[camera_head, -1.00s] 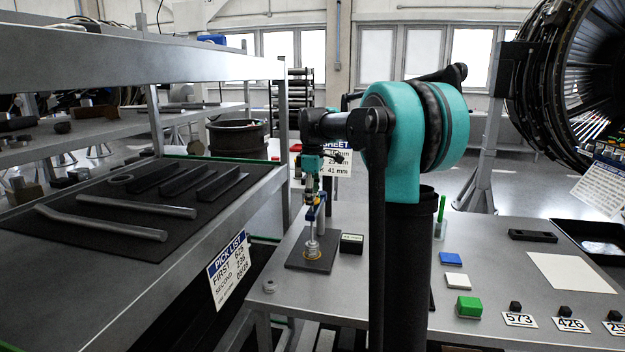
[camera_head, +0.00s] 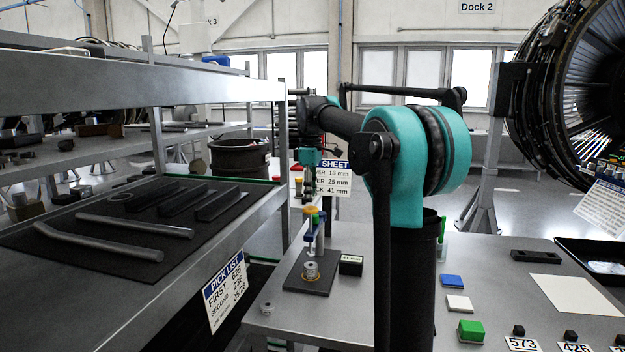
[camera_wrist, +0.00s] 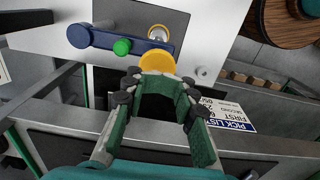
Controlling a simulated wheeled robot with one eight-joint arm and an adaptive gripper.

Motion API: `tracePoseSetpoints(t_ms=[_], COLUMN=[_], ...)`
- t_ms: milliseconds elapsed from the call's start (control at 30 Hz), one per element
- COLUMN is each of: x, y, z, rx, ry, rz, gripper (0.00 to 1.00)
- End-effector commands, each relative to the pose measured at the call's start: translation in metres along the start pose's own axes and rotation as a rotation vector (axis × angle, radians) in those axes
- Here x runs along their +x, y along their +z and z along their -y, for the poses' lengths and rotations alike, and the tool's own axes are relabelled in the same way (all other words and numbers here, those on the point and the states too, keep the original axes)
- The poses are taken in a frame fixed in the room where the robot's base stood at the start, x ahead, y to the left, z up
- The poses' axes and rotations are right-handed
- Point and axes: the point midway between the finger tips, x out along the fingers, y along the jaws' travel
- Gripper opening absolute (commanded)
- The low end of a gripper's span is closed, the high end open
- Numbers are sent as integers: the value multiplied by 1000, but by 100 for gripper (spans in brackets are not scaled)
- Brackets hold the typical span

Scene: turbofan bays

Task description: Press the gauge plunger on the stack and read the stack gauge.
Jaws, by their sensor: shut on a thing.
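The gauge stand has a dark base plate (camera_head: 326,286) at the front left of the table. A small silver stack (camera_head: 311,271) sits on the plate, with a gap above it. A blue arm (camera_head: 314,240) stands over it; the wrist view shows this arm (camera_wrist: 112,38) with a green knob (camera_wrist: 122,47). A yellow cap (camera_wrist: 158,61) lies at my fingertips. My gripper (camera_wrist: 158,82) points down over the stand, its fingertips at both sides of the cap's near edge. It also shows small in the head view (camera_head: 309,196). No gauge reading is legible.
A small black block with a white label (camera_head: 351,265) stands right of the plate. A shelf with a pick list sign (camera_head: 226,287) is close on the left. A sheet sign (camera_head: 333,178) stands behind. Blue, white and green pieces (camera_head: 471,330) lie on the right.

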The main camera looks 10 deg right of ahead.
Motion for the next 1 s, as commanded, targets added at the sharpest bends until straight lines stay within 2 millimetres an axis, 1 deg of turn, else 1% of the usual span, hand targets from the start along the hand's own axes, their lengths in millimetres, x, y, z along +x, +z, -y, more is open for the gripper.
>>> tracePoseSetpoints(t_ms=[33,100,200,333,500,1000], x=[-11,-25,-40,-53,-60,-59], y=[0,0,0,1,1,1], z=[0,-1,-1,-1,-1,-1], rx=[1,1,1,2,2,2], ry=[1,1,1,2,2,2], rz=[0,0,0,0,1,1], gripper=[0,0,0,0,0,0])
